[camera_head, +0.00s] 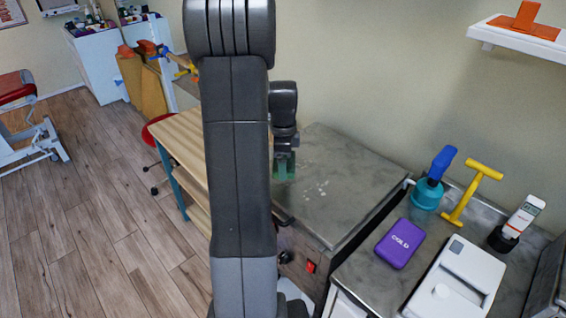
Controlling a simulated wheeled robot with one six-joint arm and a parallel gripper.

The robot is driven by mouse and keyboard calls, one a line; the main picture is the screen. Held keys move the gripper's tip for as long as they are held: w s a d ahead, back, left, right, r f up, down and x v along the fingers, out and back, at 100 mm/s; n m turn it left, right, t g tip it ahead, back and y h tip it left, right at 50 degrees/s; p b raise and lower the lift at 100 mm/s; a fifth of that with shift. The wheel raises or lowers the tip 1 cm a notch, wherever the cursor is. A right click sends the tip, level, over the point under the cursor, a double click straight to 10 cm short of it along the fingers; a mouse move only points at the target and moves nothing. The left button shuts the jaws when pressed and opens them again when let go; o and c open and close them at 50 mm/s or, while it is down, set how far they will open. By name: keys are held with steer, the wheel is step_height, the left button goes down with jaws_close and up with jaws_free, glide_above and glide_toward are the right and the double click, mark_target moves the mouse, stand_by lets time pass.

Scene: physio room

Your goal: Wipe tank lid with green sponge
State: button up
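The tank lid (352,190) is a grey metal top on a box-shaped tank against the wall, right of my arm. Several pale spots (318,189) mark its surface near the middle. My gripper (284,156) points down over the lid's left part, just right of my upright arm link. It appears shut on the green sponge (284,170), which is at the lid surface; I cannot tell whether it touches. My arm hides the lid's left edge.
A counter at right holds a purple COLD pack (400,243), a white device (457,283), a teal and blue pump (431,183), a yellow T-handle (469,194) and a handheld meter (517,222). A wooden bench (182,141) stands left of the tank.

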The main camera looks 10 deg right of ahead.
steer(key=shift+r, duration=0.25)
steer(key=shift+r+p, duration=1.1)
steer(key=shift+r, duration=0.4)
steer(key=shift+f, duration=0.1)
